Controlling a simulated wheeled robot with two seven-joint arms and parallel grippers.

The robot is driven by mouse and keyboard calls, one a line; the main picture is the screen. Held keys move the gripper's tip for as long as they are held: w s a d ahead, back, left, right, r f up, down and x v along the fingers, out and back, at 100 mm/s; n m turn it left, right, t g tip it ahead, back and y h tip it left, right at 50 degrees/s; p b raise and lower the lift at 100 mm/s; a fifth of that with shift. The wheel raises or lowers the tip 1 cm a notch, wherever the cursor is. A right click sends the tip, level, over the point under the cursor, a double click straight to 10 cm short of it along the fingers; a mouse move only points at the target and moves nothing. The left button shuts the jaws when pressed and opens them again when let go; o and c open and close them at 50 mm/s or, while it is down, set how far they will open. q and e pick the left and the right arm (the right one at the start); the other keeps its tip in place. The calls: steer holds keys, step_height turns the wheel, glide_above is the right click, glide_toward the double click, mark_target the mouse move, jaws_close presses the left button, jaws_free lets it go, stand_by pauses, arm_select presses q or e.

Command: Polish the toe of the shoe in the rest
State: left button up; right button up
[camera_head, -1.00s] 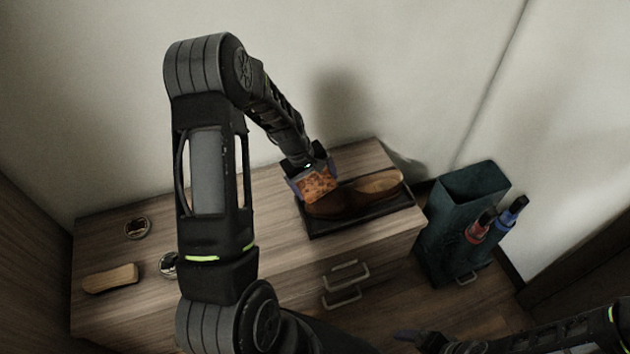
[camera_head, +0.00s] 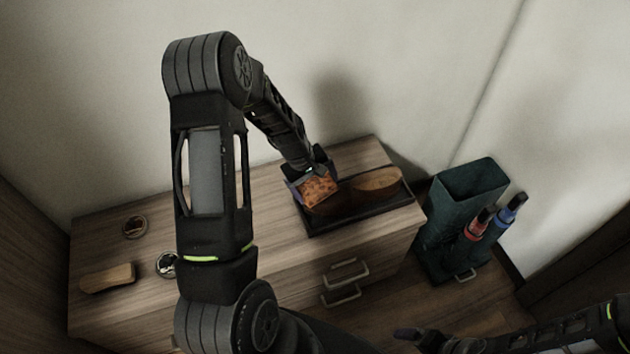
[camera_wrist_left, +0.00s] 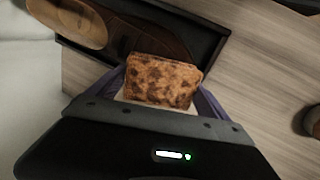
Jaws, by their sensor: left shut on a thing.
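My left gripper (camera_head: 311,182) is shut on a mottled orange-brown block, seemingly a cloth or sponge (camera_head: 318,190). The block also shows between the purple-edged fingers in the left wrist view (camera_wrist_left: 162,82). It is at the left end of a brown shoe (camera_head: 378,182) that lies in a dark shallow tray, the rest (camera_head: 345,222). In the left wrist view, the tray and the brown shoe lie beyond the block. The block hides part of the shoe, and I cannot tell whether they touch. My right gripper (camera_head: 420,338) is at the lower edge, its fingers unclear.
A wooden brush (camera_head: 107,277) and two small round tins (camera_head: 134,227) (camera_head: 167,264) stand at the left of the wooden cabinet top. A dark green bin (camera_head: 455,220) stands right of the cabinet, with a red and a blue bottle (camera_head: 510,211) at its side.

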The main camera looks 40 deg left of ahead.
arm_select(q)
steer(key=shift+s+d+r, duration=0.1)
steer(key=shift+s+d, duration=0.5)
steer(key=shift+d, duration=0.15)
steer(key=shift+s+d, duration=1.05)
steer(key=shift+d, duration=0.25)
steer(key=shift+f, duration=0.25)
steer(key=shift+w, duration=0.1)
steer(key=shift+w+a+r, duration=0.1)
steer(key=shift+w+a, duration=0.4)
steer(key=shift+a, duration=0.2)
steer(key=shift+w+a+r, duration=0.1)
steer(key=shift+w+a, duration=0.4)
steer(key=shift+a, duration=0.15)
steer(key=shift+f, duration=0.1)
